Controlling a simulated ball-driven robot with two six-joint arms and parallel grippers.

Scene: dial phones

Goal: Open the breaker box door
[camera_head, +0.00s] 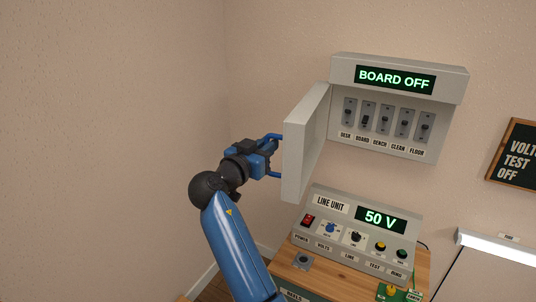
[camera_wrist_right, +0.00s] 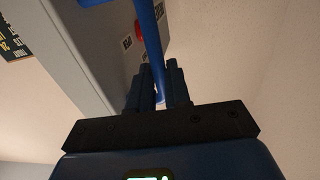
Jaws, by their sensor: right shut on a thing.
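The breaker box (camera_head: 398,150) is on the wall, its panel of switches exposed under a display reading BOARD OFF. Its grey door (camera_head: 306,142) stands swung out from the left side of the box, well open. A blue bar handle (camera_head: 277,174) is on the door's outer face. My right gripper (camera_head: 272,147) is at the left of the door, shut on this handle. In the right wrist view, the blue handle (camera_wrist_right: 151,40) runs between the dark fingers (camera_wrist_right: 162,84), and the door's face (camera_wrist_right: 85,50) is beside it. My left gripper is out of view.
The line unit (camera_head: 353,228) reads 50 V and sits on a wooden bench (camera_head: 332,284) below the box. A dark sign (camera_head: 516,155) and a white lamp (camera_head: 497,247) are at the right. The wall left of the door is bare.

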